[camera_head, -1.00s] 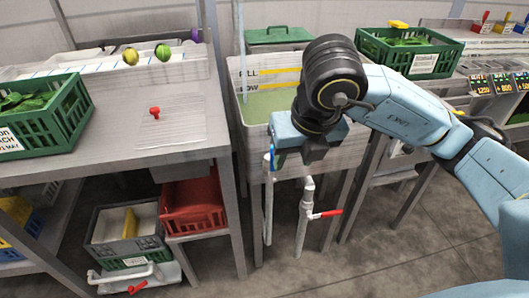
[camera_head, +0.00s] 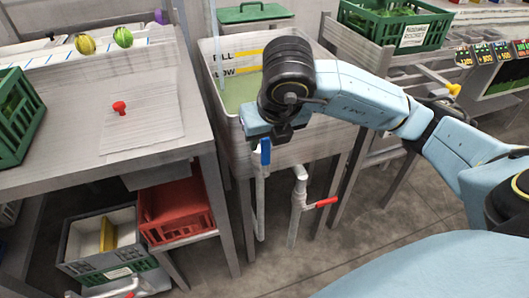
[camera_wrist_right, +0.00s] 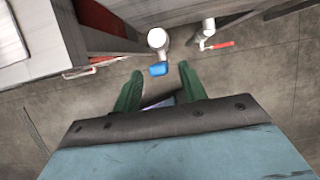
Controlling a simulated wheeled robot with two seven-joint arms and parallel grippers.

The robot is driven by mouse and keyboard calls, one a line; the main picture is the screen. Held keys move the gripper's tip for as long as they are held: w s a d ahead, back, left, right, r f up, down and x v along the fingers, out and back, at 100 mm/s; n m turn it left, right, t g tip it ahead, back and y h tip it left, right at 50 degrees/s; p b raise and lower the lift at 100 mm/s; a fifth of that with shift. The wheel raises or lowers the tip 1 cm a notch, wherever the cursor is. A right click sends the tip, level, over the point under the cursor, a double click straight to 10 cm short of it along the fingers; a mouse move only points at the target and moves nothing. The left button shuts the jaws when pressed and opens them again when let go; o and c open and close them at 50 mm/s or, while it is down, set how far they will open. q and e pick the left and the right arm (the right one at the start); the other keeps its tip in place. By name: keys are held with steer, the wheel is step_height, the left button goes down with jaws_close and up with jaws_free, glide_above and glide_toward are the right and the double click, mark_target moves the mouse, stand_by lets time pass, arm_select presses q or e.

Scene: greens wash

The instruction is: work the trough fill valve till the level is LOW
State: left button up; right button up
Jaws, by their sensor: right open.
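The grey trough (camera_head: 290,157) stands at the centre, with FILL and LOW marks (camera_head: 224,73) on its inner back wall. Green water (camera_head: 236,92) shows just below the LOW line, partly hidden by my arm. A valve with an upright blue handle (camera_head: 265,151) tops the left pipe under the trough's front. My right gripper (camera_head: 283,140) is beside that handle; its fingers are mostly hidden in the head view. In the right wrist view, the open fingers (camera_wrist_right: 158,80) are spread either side of the blue handle (camera_wrist_right: 158,69), which lies near their tips. My left gripper is out of view.
A second pipe with a red handle (camera_head: 327,202) stands right of the blue valve. A grey table (camera_head: 70,150) with a small red object (camera_head: 119,108) is at left. A red bin (camera_head: 180,210) sits below it. A green crate (camera_head: 395,24) is behind my right arm.

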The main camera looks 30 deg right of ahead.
mark_target(264, 148)
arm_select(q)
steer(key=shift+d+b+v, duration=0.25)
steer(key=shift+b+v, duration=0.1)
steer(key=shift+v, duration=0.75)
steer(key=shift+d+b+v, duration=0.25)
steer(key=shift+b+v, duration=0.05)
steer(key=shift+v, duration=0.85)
arm_select(e)
steer(key=shift+x, duration=2.65)
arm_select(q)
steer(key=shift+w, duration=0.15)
arm_select(e)
jaws_close()
